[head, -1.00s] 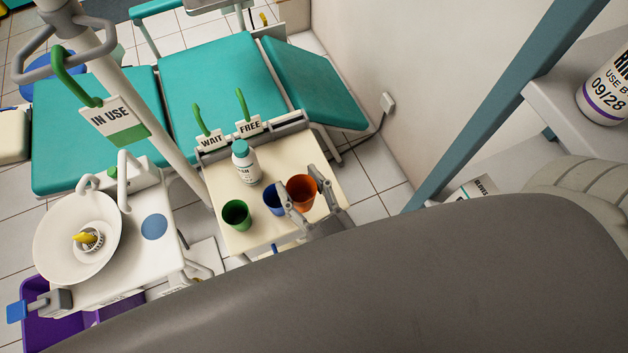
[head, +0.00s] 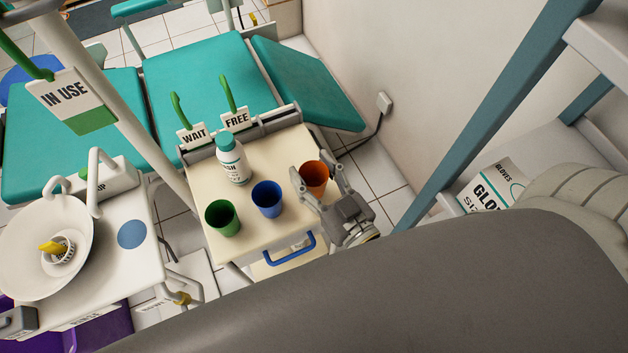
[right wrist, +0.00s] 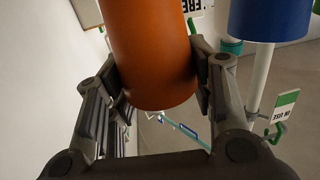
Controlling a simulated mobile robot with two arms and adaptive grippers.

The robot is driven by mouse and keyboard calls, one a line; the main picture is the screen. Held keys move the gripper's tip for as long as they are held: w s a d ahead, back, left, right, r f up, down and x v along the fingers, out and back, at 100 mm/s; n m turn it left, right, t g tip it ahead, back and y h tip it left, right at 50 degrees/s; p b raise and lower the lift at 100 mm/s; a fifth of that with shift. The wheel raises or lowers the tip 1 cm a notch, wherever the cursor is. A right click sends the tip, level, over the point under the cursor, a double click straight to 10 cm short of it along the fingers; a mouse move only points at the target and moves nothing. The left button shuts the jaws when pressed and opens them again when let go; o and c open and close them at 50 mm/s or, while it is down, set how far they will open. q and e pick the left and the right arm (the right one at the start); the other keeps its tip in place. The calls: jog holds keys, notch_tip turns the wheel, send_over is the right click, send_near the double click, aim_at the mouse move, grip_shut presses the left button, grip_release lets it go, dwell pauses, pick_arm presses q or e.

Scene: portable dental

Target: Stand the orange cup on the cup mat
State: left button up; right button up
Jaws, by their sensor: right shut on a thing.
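The orange cup (head: 314,175) is upright at the right edge of the cream cart top (head: 285,150) in the head view. My right gripper (head: 314,171) is shut on it, one finger on each side. The right wrist view shows the orange cup (right wrist: 152,50) large between the fingers (right wrist: 158,75). I cannot tell whether its base touches the cart. The cup mat is the blue disc (head: 132,234) on the white basin unit at left; it is bare. My left gripper is not in view.
A blue cup (head: 267,199), a green cup (head: 222,217) and a white bottle (head: 231,161) stand on the cart. A white bowl (head: 40,245) and a curved spout (head: 95,180) flank the mat. A pole with an IN USE tag (head: 75,100) rises between unit and chair.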

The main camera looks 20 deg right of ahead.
aim_at(314, 183)
notch_tip(314, 183, down, 2)
jog(key=shift+f+b, duration=0.1)
jog(key=shift+b, duration=0.65)
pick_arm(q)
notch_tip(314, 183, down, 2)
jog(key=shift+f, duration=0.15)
pick_arm(e)
jog(key=o, duration=0.7)
jog(key=shift+o, duration=0.2)
